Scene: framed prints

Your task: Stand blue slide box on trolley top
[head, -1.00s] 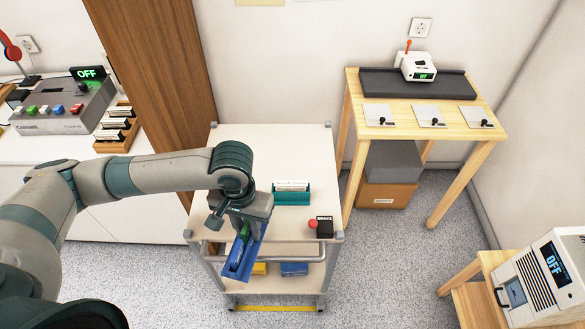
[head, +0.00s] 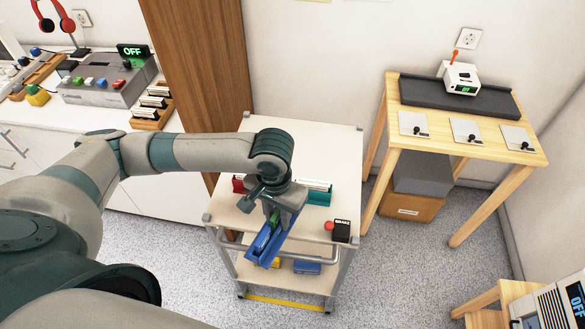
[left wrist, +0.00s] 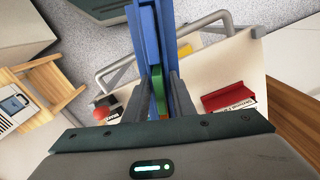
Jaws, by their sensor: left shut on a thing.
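My left gripper (head: 277,215) is shut on the blue slide box (head: 265,244), which hangs tilted at the front edge of the trolley, by its handle rail. In the left wrist view the blue box (left wrist: 145,40) runs up from between the two fingers (left wrist: 160,100), with a green strip and a bit of orange beside it. The trolley top (head: 310,135) is pale, with a teal card box (head: 319,197) and a red card box (head: 238,184) standing on it. The red box also shows in the left wrist view (left wrist: 228,98). My right gripper is not in view.
A black brake block with a red knob (head: 342,231) sits at the trolley's front right corner. The lower shelf holds another blue box (head: 307,267) and a yellow one (head: 276,263). The back of the trolley top is clear. A wooden table (head: 440,125) stands to the right.

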